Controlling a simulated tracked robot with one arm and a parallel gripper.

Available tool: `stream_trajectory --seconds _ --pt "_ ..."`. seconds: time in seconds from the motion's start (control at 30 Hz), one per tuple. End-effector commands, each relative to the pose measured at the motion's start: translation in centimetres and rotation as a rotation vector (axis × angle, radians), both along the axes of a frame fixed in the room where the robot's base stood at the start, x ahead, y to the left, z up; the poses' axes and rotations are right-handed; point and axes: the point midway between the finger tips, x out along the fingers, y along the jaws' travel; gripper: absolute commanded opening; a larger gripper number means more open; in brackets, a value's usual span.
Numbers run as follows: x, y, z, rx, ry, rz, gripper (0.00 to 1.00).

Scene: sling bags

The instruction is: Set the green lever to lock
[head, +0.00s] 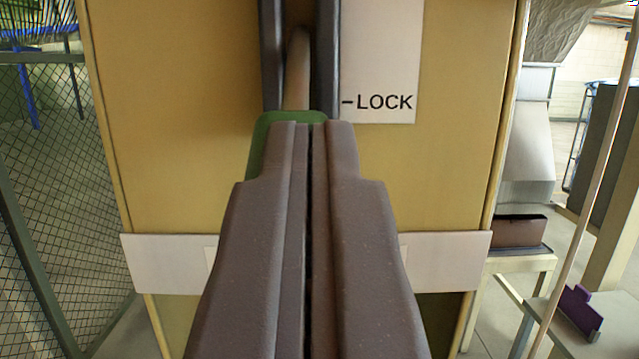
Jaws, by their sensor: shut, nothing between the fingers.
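The green lever handle (272,121) shows just past my fingertips, mostly hidden behind them. Its pale shaft (298,75) runs up between two dark guide rails on the yellow panel (170,130). A white label (380,65) to the right of the rails reads "LOCK" with a dash, level with the lower part of the rails. The handle sits slightly below that word in the picture. My gripper (312,124) is shut and empty, pointing at the handle and overlapping it. Whether it touches the handle is hidden.
A white strip (450,258) crosses the panel low down. A wire mesh fence (60,170) stands at the left. At the right are a bench (515,265) with a brown box, a slanted pole (590,150) and a purple item (580,310).

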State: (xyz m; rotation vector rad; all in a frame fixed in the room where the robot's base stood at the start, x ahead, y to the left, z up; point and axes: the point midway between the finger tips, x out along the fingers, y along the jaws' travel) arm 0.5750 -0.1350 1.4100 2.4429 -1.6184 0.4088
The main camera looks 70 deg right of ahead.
Motion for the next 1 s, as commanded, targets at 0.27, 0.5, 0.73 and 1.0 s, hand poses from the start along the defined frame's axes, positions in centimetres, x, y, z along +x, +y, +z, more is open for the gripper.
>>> stream_trajectory --seconds 0.27,0.5,0.73,1.0 --pt "-0.1 0.1 0.3 0.005 0.001 -0.003 0.0" --pt "-0.5 1.9 3.1 0.0 -0.001 0.006 0.0" --pt "-1.5 4.3 2.8 -0.003 0.001 0.006 0.0" --pt "-3.3 8.3 1.6 -0.002 0.0 0.005 0.0"
